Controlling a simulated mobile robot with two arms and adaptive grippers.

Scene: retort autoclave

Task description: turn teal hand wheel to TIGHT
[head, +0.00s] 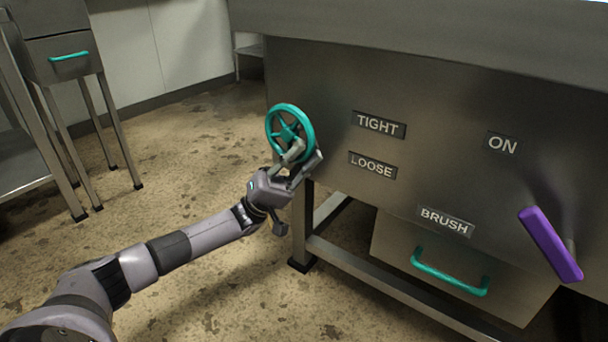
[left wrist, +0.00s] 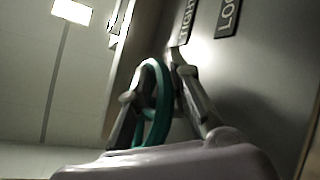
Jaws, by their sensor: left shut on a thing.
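The teal hand wheel (head: 289,108) is mounted at the left end of the steel front panel, left of the TIGHT (head: 378,124) and LOOSE (head: 372,165) labels. My left gripper (head: 301,157) reaches it from below and is shut on the lower right part of its rim. In the left wrist view the wheel's rim (left wrist: 157,75) passes between the two fingers. The fingers hide part of the rim. My right gripper is in neither view.
A purple lever (head: 550,244) sticks out at the right below the ON label (head: 503,144). A drawer with a teal handle (head: 448,272) is under the BRUSH label (head: 446,221). A steel table leg (head: 300,225) stands close to my left gripper. Open floor lies to the left.

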